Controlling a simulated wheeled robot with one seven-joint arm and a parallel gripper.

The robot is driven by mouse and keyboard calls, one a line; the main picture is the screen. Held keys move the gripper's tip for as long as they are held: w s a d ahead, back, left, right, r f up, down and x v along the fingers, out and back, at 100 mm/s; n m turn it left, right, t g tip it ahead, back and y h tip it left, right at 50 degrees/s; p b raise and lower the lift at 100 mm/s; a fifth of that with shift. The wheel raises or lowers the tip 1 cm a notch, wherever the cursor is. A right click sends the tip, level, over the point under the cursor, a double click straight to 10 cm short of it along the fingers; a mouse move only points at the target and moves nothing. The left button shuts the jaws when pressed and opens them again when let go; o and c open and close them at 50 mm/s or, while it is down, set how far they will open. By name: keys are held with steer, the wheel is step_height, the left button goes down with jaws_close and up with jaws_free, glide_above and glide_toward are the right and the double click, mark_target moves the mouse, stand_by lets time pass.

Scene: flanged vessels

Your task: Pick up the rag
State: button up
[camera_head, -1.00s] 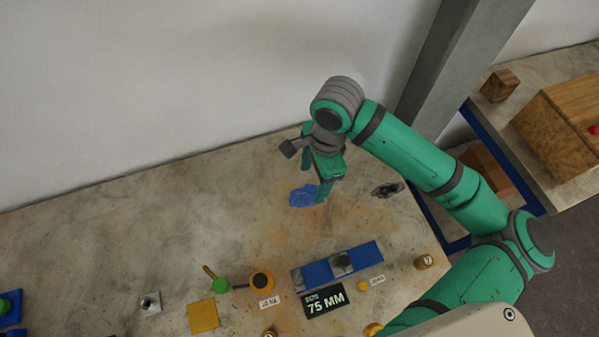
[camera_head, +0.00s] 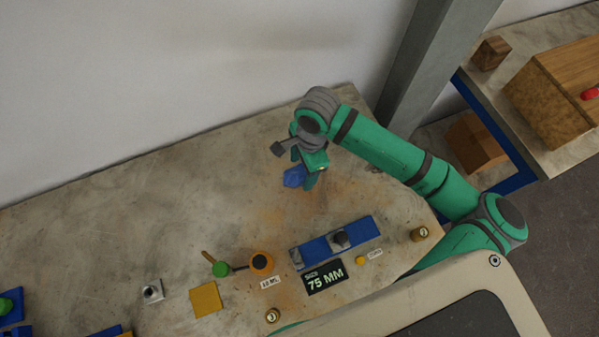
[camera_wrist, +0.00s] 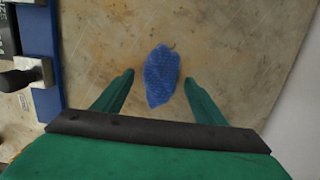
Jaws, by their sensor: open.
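The blue rag (camera_head: 293,177) lies crumpled on the worktable (camera_head: 190,185), toward its back right. My gripper (camera_head: 304,174) is over it and hides part of it in the head view. In the wrist view the rag (camera_wrist: 161,75) shows between the two green fingertips of my gripper (camera_wrist: 160,78), with a gap on each side. The jaws are open and empty. How high the fingertips are above the table is hard to tell.
A blue strip with metal fittings (camera_head: 318,246) and a black "75 MM" sign (camera_head: 324,276) are in front of the rag. The wall (camera_head: 150,80) is behind; a grey post (camera_head: 430,60) stands right.

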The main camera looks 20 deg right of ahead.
steer(key=shift+a+f, duration=0.1)
steer(key=shift+f, duration=0.4)
steer(key=c, duration=1.1)
steer(key=shift+r, duration=0.15)
